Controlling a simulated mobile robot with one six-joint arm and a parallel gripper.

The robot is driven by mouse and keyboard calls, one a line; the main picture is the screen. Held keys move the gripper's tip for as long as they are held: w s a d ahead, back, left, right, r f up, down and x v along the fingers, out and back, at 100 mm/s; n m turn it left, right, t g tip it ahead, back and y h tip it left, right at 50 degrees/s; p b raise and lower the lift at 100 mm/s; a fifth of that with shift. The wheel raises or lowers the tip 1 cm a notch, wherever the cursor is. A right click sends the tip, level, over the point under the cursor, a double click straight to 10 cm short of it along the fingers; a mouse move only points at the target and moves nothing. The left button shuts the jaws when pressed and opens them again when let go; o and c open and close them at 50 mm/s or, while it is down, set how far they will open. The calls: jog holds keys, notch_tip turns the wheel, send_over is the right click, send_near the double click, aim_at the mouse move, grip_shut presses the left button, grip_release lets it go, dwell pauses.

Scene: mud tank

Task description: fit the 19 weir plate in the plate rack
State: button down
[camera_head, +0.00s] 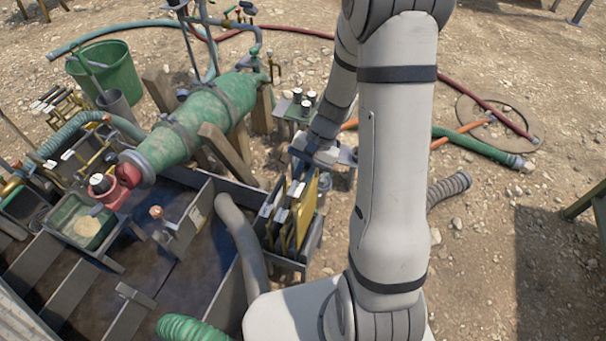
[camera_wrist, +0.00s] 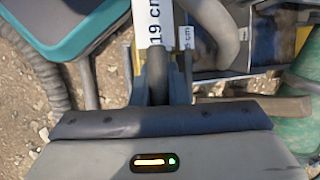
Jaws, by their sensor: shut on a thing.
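My gripper (camera_wrist: 158,85) is shut on the 19 weir plate (camera_wrist: 153,22), whose white "19 cm" label faces the wrist camera. In the head view my gripper (camera_head: 318,158) is above the far end of the plate rack (camera_head: 285,263), partly hidden by my arm. The rack holds upright yellow plates with white labels (camera_head: 282,213). I cannot tell whether the held plate's lower edge is in a slot. Another plate label ending in "5 cm" (camera_wrist: 187,40) shows just right of the held plate in the wrist view.
A thick grey hose (camera_head: 240,240) bends close along the rack's left side. A green vessel (camera_head: 205,115) on wooden posts and a small table with jars (camera_head: 303,104) stand behind. The mud tank (camera_head: 150,255) is left. Gravel ground to the right is mostly open.

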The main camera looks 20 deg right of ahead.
jog(key=shift+f, duration=0.1)
notch_tip(320, 180, down, 6)
jog(key=b, duration=0.5)
dwell(0.5)
jog(key=shift+f, duration=0.2)
jog(key=shift+f+b, duration=2.4)
jog(key=shift+f, duration=0.5)
jog(key=shift+f+b, duration=1.15)
jog(key=shift+f, duration=0.05)
jog(key=shift+f+b, duration=0.5)
jog(key=shift+f, duration=0.15)
jog(key=c, duration=1.3)
grip_release()
jog(key=shift+c, duration=0.2)
jog(key=shift+r, duration=0.1)
